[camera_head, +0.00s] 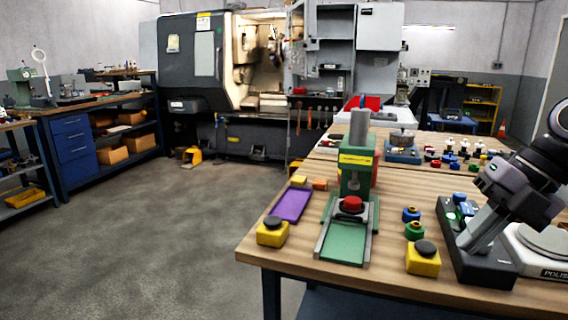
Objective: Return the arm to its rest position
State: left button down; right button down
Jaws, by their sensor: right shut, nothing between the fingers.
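My right arm comes in from the right edge of the head view. Its right gripper (468,248) points down and to the left, with its fingers shut and nothing seen between them. The fingertips are over or at a dark tray (487,270) on the wooden bench (390,283); I cannot tell whether they touch it. Small blue and green parts (462,207) show in the tray's far part. The arm hides some of the tray and the bench behind it. My left gripper is not in view.
Left of the gripper stand a yellow block with a black knob (423,259), blue and green knobbed pieces, and a green press (356,165) with a red button. A white scale (540,245) sits at right. Open floor (150,240) lies left of the bench; a lathe (200,65) stands behind.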

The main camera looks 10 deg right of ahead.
notch_tip(320, 180, down, 20)
jog(key=r+m+t+y+p, duration=0.15)
jog(key=m+t+p, duration=0.25)
jog(key=m+t, duration=1)
jog(key=s+a+f+m+g+h+p, duration=0.1)
jog(key=s+a+f+m+g+h, duration=0.1)
jog(key=s+a+f+m, duration=0.3)
jog(key=s+a+f+m+g+h+p, duration=0.1)
jog(key=s+a+f+m, duration=0.5)
jog(key=f, duration=0.6)
jog(key=a+m+g+h, duration=0.1)
jog(key=a+m+g, duration=0.1)
jog(key=a, duration=0.1)
jog(key=shift+a+g+h, duration=0.25)
jog(key=shift+g+h, duration=0.1)
jog(key=shift+g, duration=0.05)
jog(key=shift+r, duration=0.1)
